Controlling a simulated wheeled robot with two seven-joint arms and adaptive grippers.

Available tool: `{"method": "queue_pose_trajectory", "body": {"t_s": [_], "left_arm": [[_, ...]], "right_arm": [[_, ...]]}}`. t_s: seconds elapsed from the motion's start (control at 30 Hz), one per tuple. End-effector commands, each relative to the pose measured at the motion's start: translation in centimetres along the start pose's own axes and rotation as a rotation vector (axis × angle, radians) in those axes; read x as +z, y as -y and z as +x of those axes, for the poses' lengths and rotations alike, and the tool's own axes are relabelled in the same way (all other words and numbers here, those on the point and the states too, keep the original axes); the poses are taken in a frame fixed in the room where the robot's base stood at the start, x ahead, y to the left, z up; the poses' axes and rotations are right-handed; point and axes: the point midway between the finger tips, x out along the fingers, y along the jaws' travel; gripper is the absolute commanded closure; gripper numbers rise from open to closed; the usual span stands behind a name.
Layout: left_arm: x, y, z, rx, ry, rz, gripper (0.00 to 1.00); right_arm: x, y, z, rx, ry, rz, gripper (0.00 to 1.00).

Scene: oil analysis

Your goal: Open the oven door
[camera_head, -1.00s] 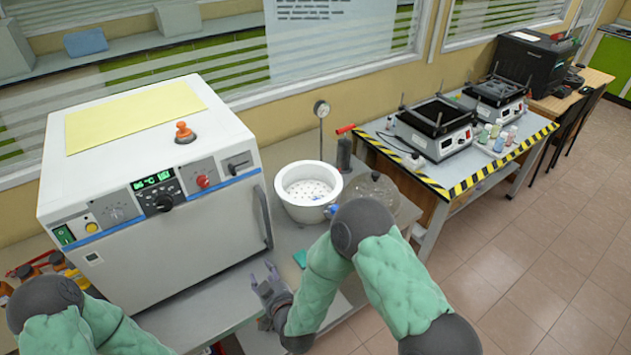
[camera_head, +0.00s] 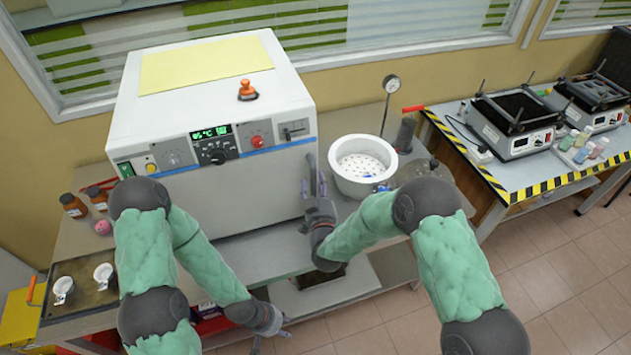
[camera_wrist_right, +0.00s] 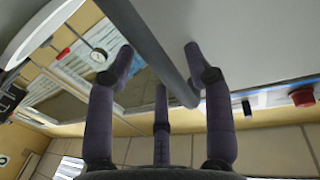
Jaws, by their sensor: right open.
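The white oven (camera_head: 250,185) stands on the bench at the left of the head view, its front door shut. Its dark upright handle (camera_head: 309,172) is at the right edge of the door, partly hidden by my right gripper (camera_head: 318,192). In the right wrist view, the grey handle bar (camera_wrist_right: 150,40) runs between the spread fingers of my right gripper (camera_wrist_right: 158,75), which is open and not closed on it. My left gripper (camera_head: 270,338) is low in front of the bench, empty, with its fingers apart.
A white round pot (camera_head: 362,166) and a gauge (camera_head: 390,90) stand right of the oven. Brown bottles (camera_head: 74,206) and a dark tray with white cups (camera_head: 82,285) are at the left. A striped-edge table (camera_head: 530,187) holds hotplate-like devices.

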Motion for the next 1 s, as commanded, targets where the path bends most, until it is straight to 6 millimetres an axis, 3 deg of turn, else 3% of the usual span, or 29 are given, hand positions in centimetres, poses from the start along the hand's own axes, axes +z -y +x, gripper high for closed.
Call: {"method": "queue_pose_trajectory", "body": {"t_s": [0.17, 0.47, 0.67, 1.0], "left_arm": [[-0.01, -0.01, -0.01, 0.000, 0.000, 0.000, 0.60], [-0.01, -0.01, -0.01, 0.000, 0.000, 0.000, 0.60], [-0.01, -0.01, -0.01, 0.000, 0.000, 0.000, 0.60], [-0.02, 0.04, 0.13, 0.000, 0.000, 0.000, 0.60]], "right_arm": [[0.02, 0.00, 1.21, 0.000, 0.000, 0.000, 0.48], [0.02, -0.01, 1.39, 0.000, 0.001, 0.000, 0.48], [0.02, -0.01, 1.37, 0.000, 0.001, 0.000, 1.00], [0.07, 0.23, 1.04, 0.007, 0.001, 0.000, 1.00]]}}
